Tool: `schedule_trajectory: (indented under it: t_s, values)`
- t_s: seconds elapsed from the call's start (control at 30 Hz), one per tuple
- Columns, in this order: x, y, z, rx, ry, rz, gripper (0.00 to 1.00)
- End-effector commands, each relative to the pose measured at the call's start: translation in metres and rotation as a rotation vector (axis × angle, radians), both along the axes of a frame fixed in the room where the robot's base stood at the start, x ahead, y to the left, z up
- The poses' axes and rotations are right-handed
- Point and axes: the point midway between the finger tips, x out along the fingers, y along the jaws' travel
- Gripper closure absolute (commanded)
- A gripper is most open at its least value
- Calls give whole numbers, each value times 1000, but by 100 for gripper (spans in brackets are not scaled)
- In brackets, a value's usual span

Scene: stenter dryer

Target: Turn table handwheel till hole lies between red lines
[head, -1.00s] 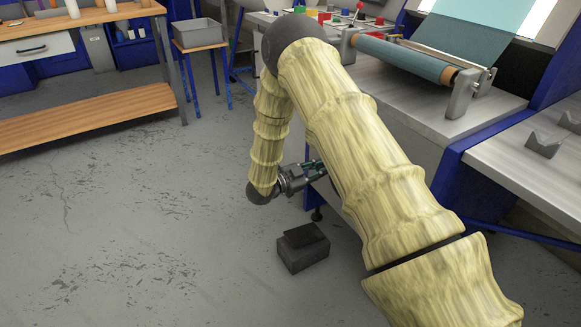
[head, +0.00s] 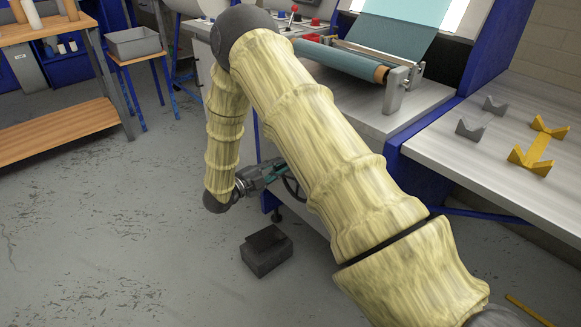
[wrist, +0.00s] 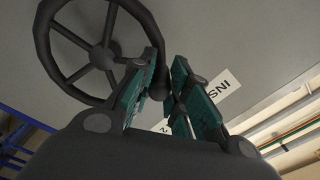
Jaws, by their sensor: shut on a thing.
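The black spoked handwheel (wrist: 103,57) is mounted on a grey panel and fills the upper left of the wrist view. In the head view only a part of the handwheel (head: 291,187) shows, beside my forearm under the machine's table. My gripper (wrist: 162,80) has its teal-padded fingers on either side of a dark grip at the wheel's right rim and is shut on it. In the head view my gripper (head: 277,168) reaches right towards the wheel. The hole and the red lines cannot be made out in either view.
The machine table (head: 360,112) with a blue-green fabric roll (head: 345,60) is above the wheel. A dark box (head: 266,252) stands on the floor below my gripper. A metal bench (head: 470,165) is at right.

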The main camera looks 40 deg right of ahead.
Motion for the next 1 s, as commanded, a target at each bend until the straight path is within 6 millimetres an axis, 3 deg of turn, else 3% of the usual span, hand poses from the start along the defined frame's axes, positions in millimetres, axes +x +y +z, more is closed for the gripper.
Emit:
schedule_trajectory:
  t_s: [0.53,0.57,0.7,1.0]
  values:
    - [6,8,3,-2,-29,14,100]
    - [6,8,3,-2,-29,14,81]
    - [7,9,2,0,-29,15,59]
    - [7,12,2,1,-28,18,59]
